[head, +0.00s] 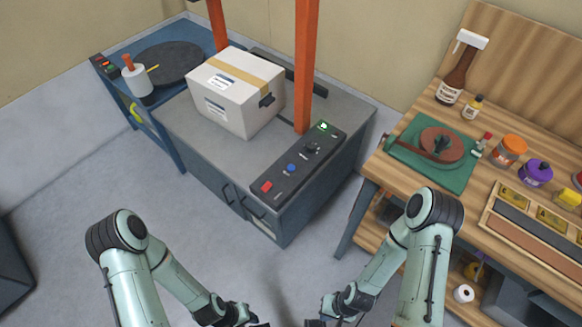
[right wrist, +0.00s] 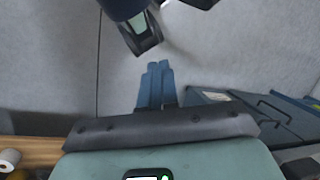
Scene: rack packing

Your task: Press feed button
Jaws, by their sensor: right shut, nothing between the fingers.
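The control panel (head: 283,174) is a dark strip on the front right of the grey machine. It carries a red button (head: 265,187), a blue button (head: 291,168), a black knob (head: 311,147) and a small green display (head: 323,127). The labels are too small to read, so I cannot tell which is the feed button. My right gripper (head: 316,323) is at the bottom edge of the head view, well below and apart from the panel. In the right wrist view its blue fingers (right wrist: 155,84) are together and empty. My left gripper (head: 257,324) is mostly cut off.
A white taped box (head: 235,92) sits on the grey machine top (head: 180,122), beside the orange posts (head: 306,60). A wooden workbench (head: 399,165) with a green mat (head: 455,180), jars and bottles stands at right. A blue cart (head: 165,140) stands behind left. Floor before the machine is clear.

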